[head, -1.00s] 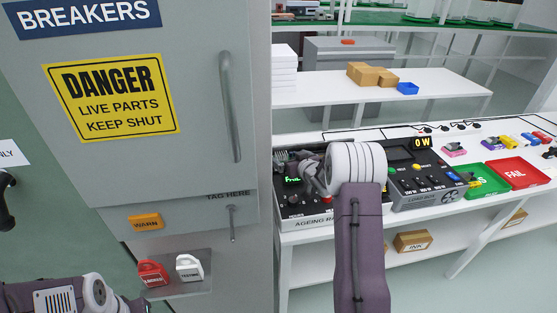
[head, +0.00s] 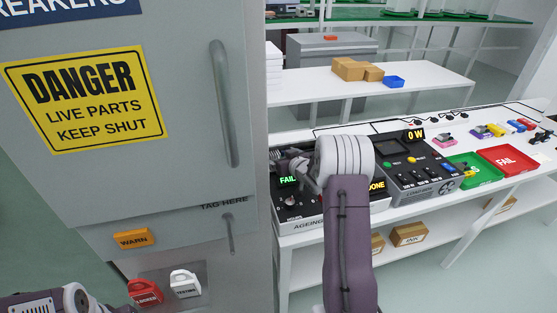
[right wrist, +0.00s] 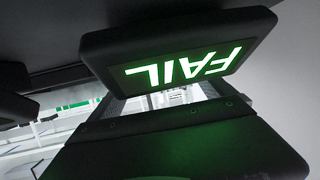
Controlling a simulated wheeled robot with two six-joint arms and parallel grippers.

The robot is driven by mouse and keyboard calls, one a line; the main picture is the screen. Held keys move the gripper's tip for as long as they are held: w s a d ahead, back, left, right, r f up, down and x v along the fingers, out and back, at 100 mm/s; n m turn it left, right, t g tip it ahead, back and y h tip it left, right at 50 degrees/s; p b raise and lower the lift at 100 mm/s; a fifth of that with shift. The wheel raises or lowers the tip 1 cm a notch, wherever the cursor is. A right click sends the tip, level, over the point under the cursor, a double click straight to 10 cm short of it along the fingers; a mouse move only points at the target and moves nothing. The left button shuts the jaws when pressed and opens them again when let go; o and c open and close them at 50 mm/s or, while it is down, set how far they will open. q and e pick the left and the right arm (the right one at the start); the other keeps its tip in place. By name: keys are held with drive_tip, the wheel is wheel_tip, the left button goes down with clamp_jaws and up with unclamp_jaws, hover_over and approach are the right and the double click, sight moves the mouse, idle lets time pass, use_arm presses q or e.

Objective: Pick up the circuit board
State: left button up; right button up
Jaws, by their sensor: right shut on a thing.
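My right gripper (head: 284,165) is low over the left part of the ageing rack (head: 292,215), just behind its lit green FAIL display (head: 287,181). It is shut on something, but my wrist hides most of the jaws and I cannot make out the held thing. In the right wrist view the FAIL display (right wrist: 182,66) is upside down and very close, above a dark slab with a green glow. I cannot pick out the circuit board clearly in either view. My left forearm shows at the lower left; its gripper is out of view.
A load box (head: 420,178) stands right of the rack, then a green tray (head: 482,173) and a red FAIL tray (head: 511,160). A grey breaker cabinet (head: 190,180) stands close at the left. A shelf (head: 430,92) with small boxes is behind.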

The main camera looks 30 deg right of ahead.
wheel_tip(320, 180, up, 4)
drive_tip(key=shift+d+r+p, duration=0.1)
drive_tip(key=shift+p, duration=0.55)
drive_tip(key=shift+c, duration=1)
drive_tip(key=s+d+r+p, duration=0.1)
drive_tip(key=d+r+p, duration=0.3)
drive_tip(key=d, duration=0.7)
drive_tip(key=shift+s+d+r, duration=0.25)
drive_tip(key=shift+d+r, duration=0.05)
drive_tip(key=shift+r, duration=1)
wheel_tip(320, 180, up, 3)
drive_tip(key=p, duration=0.3)
drive_tip(key=shift+w, duration=0.1)
